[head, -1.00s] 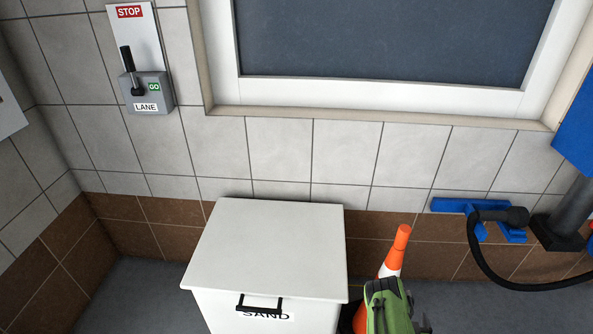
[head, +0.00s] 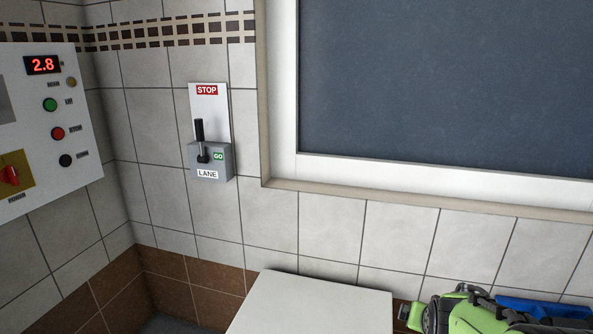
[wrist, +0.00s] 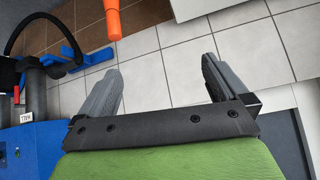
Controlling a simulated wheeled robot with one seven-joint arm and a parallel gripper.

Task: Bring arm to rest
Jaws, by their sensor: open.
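My gripper (wrist: 160,75) shows in the wrist view with its two grey fingers spread wide and nothing between them. Behind them are tiled wall and part of an orange cone tip (wrist: 113,20). In the head view my green arm (head: 465,312) is at the lower right, just right of the white sand box (head: 315,305). The fingers cannot be made out clearly there. No object is held.
A control panel (head: 45,130) reading 2.8 hangs at the left. A grey LANE lever box (head: 211,162) is on the wall under a STOP plate. A dark window (head: 440,80) fills the upper right. A blue wall bracket (wrist: 95,60) and black hose (wrist: 25,25) show in the wrist view.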

